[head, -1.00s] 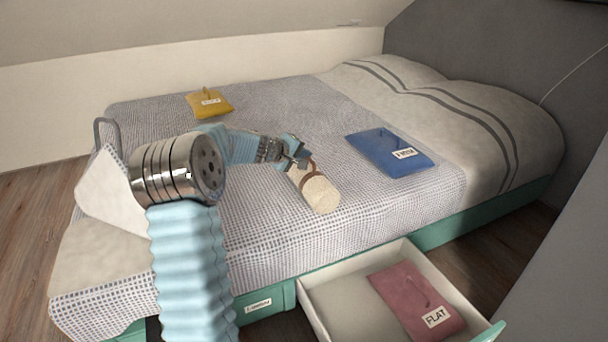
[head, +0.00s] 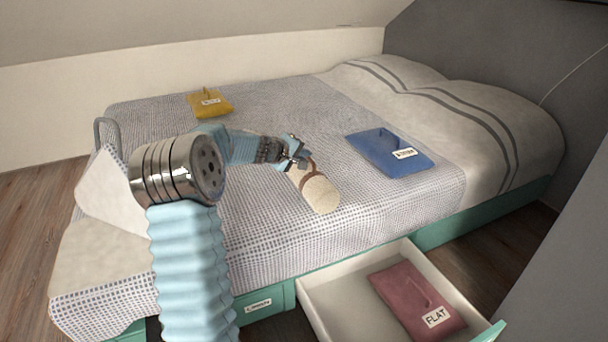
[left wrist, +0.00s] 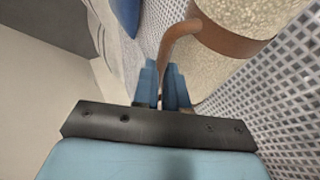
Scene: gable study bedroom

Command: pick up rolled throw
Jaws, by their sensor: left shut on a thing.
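The rolled throw (head: 321,194) is a cream roll with a brown strap and handle, on the patterned bedspread near the bed's front side. It also shows in the left wrist view (left wrist: 245,50), with its brown strap handle (left wrist: 178,38) running down to my fingertips. My left gripper (head: 300,164) is at the far end of the roll, shut on the strap handle. In the left wrist view, the two blue fingers (left wrist: 167,86) are close together around the handle. Whether the roll is lifted off the bed is hard to tell. My right gripper is not in view.
A yellow pouch (head: 209,103) and a blue pouch (head: 388,153) lie on the bed (head: 270,225). An open drawer (head: 345,305) sticks out below the front side, holding a pink pouch (head: 416,298) tagged FLAT. Striped pillows (head: 480,125) lie at the right.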

